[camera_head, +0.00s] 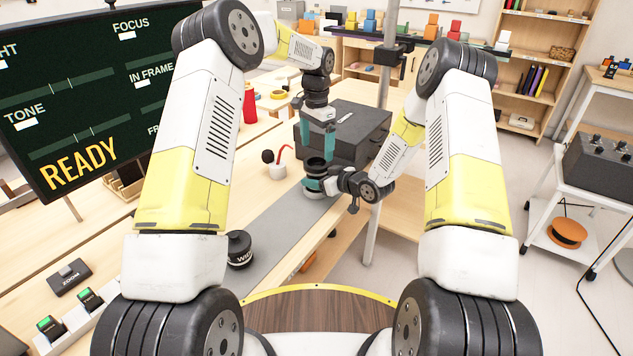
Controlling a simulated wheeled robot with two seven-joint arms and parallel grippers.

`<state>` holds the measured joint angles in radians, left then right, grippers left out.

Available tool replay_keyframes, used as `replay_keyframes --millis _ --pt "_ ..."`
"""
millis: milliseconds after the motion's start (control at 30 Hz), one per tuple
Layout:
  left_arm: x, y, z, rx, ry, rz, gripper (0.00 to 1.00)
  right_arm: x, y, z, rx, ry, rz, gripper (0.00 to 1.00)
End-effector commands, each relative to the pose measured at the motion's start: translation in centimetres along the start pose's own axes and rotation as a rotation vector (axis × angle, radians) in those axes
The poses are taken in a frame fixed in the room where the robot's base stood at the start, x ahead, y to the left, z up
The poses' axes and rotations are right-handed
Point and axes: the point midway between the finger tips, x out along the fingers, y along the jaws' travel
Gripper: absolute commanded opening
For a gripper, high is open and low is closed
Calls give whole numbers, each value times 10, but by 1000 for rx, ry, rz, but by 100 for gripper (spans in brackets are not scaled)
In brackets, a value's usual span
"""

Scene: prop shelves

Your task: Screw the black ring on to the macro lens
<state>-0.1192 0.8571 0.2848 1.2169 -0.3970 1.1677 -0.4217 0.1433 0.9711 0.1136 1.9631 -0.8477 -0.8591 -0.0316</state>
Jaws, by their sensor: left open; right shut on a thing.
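A dark, short cylinder, seemingly the macro lens (315,166), stands upright on the grey mat at the table's right edge. My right gripper (314,184) reaches in from the right, its teal fingers shut on it low down. My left gripper (318,153) points straight down just above, its two teal fingers apart, one on each side over the cylinder's top. The black ring cannot be told apart from the cylinder's dark top at this size. A pale round base shows under the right fingers.
A black lens marked WIDE (239,248) stands nearer on the grey mat (275,222). A dark grey box (350,135) stands close behind my grippers. The screen (75,95) reads READY.

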Motion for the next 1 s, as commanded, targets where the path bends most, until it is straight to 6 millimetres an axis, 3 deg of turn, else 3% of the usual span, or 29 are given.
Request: replay_keyframes --millis 200,400,833,1000 --pt "-14 0 0 -410 1 0 93 0 1 0 -1 0 1 0" --pt "-21 0 0 -647 0 -1 93 0 1 0 -1 0 1 0" --pt "-23 0 1 -713 0 -1 93 0 1 0 -1 0 1 0" --pt "-13 0 1 -712 -3 -1 93 0 1 0 -1 0 1 0"
